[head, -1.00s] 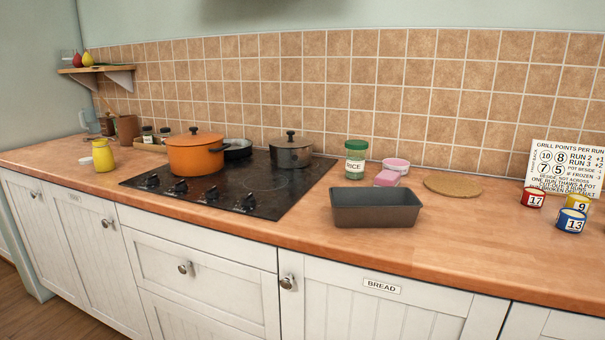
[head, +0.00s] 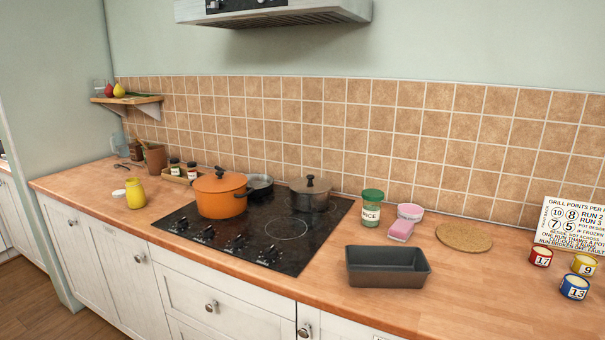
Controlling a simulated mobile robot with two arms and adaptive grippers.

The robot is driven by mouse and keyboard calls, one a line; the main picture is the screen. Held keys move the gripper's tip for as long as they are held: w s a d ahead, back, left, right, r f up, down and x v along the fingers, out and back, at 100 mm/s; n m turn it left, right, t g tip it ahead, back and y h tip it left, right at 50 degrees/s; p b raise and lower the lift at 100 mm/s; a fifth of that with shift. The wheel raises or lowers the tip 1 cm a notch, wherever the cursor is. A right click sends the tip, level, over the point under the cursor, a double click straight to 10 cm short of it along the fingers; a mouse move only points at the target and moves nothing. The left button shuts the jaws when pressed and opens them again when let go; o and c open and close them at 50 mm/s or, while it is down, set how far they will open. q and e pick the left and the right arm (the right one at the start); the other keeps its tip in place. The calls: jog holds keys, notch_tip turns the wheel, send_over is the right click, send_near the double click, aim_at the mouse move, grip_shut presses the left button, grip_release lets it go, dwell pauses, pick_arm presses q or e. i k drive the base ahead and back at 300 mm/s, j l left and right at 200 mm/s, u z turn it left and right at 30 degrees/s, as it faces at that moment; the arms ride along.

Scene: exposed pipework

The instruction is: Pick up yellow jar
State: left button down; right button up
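The yellow jar (head: 135,193) stands upright on the wooden counter, left of the stove and near the front edge. A small white round thing, perhaps a lid (head: 119,193), lies on the counter just left of it. Neither of my grippers shows in the head view.
An orange pot (head: 221,193) and a dark pot (head: 310,193) stand on the black hob (head: 255,235) right of the jar. A spice rack (head: 177,176) and brown pot (head: 155,158) stand behind the jar. A loaf tin (head: 388,267) sits further right. Counter in front of the jar is clear.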

aim_at(135, 194)
jog(key=i+j+u, duration=0.1)
jog(key=i+j, duration=0.6)
jog(key=i, duration=0.25)
jog(key=u, duration=0.05)
